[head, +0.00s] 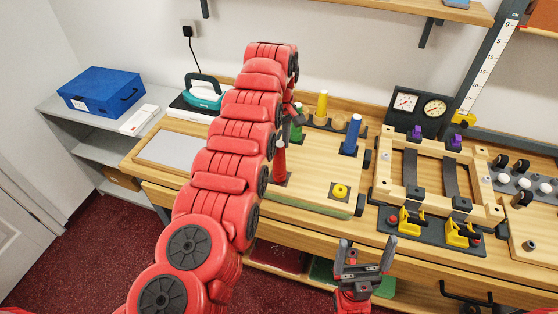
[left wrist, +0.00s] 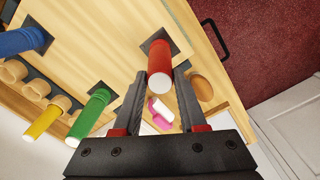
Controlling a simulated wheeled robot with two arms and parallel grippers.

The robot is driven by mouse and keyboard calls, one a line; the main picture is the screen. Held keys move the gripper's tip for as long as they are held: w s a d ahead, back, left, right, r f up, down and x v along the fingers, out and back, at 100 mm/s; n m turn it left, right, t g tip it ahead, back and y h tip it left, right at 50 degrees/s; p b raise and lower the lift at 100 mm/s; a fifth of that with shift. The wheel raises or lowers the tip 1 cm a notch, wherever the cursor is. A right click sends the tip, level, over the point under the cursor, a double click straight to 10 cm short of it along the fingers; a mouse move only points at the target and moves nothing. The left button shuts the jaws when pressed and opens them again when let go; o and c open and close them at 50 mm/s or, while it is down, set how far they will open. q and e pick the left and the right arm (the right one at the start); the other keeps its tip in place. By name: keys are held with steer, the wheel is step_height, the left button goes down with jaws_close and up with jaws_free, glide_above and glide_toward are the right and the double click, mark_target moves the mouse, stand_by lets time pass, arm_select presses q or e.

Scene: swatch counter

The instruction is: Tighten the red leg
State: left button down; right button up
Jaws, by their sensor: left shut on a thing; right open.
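The red leg (head: 280,162) stands upright on a dark square plate on the light wooden board (head: 312,190). It also shows in the left wrist view (left wrist: 159,62), its pale end toward the camera. My left gripper (left wrist: 160,76) has one finger on each side of the leg's free end and is shut on it. In the head view my left arm hides most of this gripper. My right gripper (head: 363,262) is open and empty, in front of the bench edge.
A green leg (head: 297,130), a blue leg (head: 352,134) and a yellow leg (head: 321,106) stand behind the red one. A wooden frame with clamps (head: 432,186) lies to the right. A grey panel (head: 172,150) lies left.

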arm_select(q)
steer(key=m+b, duration=0.2)
steer(key=m, duration=0.1)
steer(key=shift+w+a+f, duration=0.1)
steer(key=shift+f, duration=0.15)
steer(key=shift+r+m+b, duration=0.15)
steer(key=shift+m+b, duration=0.25)
steer(key=shift+m, duration=0.7)
steer(key=m, duration=0.4)
steer(key=shift+r+p, duration=0.2)
steer(key=shift+p, duration=0.2)
steer(key=m+p, duration=0.1)
steer(key=m, duration=0.2)
steer(key=shift+r+m+p, duration=0.1)
steer(key=shift+m+p, duration=0.2)
steer(key=shift+m, duration=0.1)
steer(key=shift+f+m, duration=0.2)
steer(key=shift+m, duration=0.7)
steer(key=shift+d, duration=0.2)
steer(key=c, duration=0.7)
jaws_free()
steer(key=shift+f, duration=0.1)
